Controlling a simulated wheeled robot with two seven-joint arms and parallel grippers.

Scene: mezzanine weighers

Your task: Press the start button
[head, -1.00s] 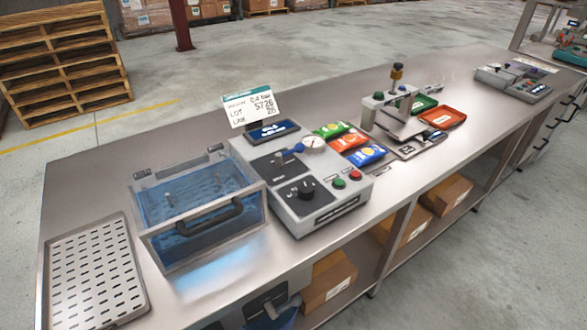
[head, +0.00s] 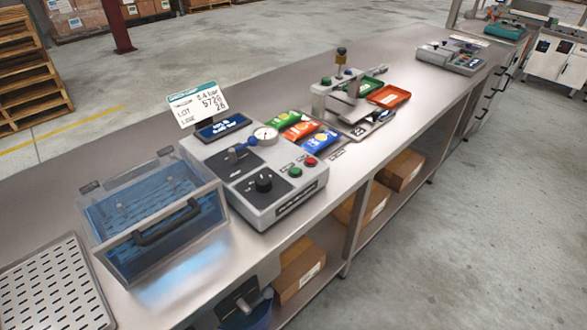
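A grey control box (head: 262,192) stands on the steel bench, left of the picture's middle. On its top right corner sit a green button (head: 295,171) and, just right of it, a red button (head: 310,161). Their labels are too small to read. The box also carries a black knob (head: 264,183), a blue lever (head: 241,149), a round gauge (head: 265,136) and a small display. A clear blue tank (head: 152,218) with a black handle stands at its left. Neither of my grippers is in view.
Several coloured packets (head: 301,131) lie behind the buttons. A small press (head: 338,97), a green tray and a red tray (head: 389,95) stand farther along the steel bench (head: 403,126). A perforated tray (head: 48,285) lies at the left front.

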